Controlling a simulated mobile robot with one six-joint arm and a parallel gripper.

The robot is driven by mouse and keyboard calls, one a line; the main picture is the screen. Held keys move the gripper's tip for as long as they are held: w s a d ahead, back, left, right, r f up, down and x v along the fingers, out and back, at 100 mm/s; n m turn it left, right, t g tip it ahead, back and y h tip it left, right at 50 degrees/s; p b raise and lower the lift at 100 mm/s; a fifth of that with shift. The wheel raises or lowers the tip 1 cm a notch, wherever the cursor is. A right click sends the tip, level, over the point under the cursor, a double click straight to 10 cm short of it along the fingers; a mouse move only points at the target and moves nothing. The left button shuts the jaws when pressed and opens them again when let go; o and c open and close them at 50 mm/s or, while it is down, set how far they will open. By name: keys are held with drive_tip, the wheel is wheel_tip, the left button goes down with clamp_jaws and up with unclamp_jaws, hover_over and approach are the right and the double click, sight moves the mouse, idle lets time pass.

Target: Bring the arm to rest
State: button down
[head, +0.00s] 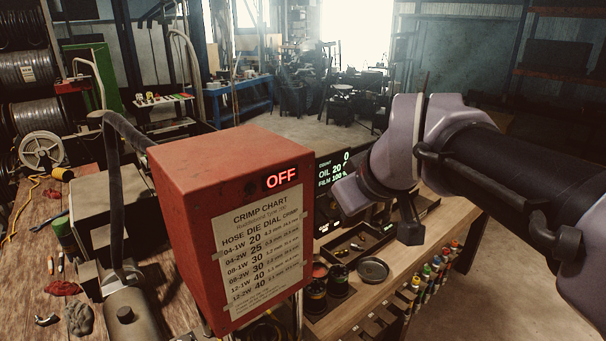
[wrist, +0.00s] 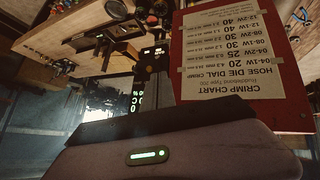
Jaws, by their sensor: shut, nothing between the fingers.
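My arm reaches in from the right of the head view, its pale wrist bent over the bench. My gripper (head: 347,203) is at the arm's end, beside the right side of the red crimper box (head: 195,200). A clear gap to the box cannot be judged from this view. My pale gripper housing with a green light fills the bottom of that view. The crimper's display reads OFF in red.
A workbench (head: 450,212) under my wrist carries a small parts tray (head: 358,243), a round dish (head: 373,270), dark jars (head: 316,296) and a dark upright tool (head: 410,222). A lit screen (head: 330,170) stands behind the box. Floor at the lower right is clear.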

drive_tip(key=s+f+m+g+b, duration=0.1)
drive_tip(key=s+f+m+b, duration=0.2)
drive_tip(key=s+f+b, duration=0.4)
drive_tip(key=s+f+m+b, duration=0.3)
drive_tip(key=s+f+b, duration=0.4)
drive_tip(key=f, duration=1.1)
drive_tip(key=s+a+f+m+g+b, duration=0.1)
drive_tip(key=s+f+m+b, duration=0.3)
drive_tip(key=s+f+b, duration=0.3)
wheel_tip(320, 180, down, 6)
drive_tip(key=b, duration=0.3)
drive_tip(key=shift+s+g+y, duration=0.25)
drive_tip(key=shift+g+y, duration=0.05)
drive_tip(key=shift+a+f, duration=0.1)
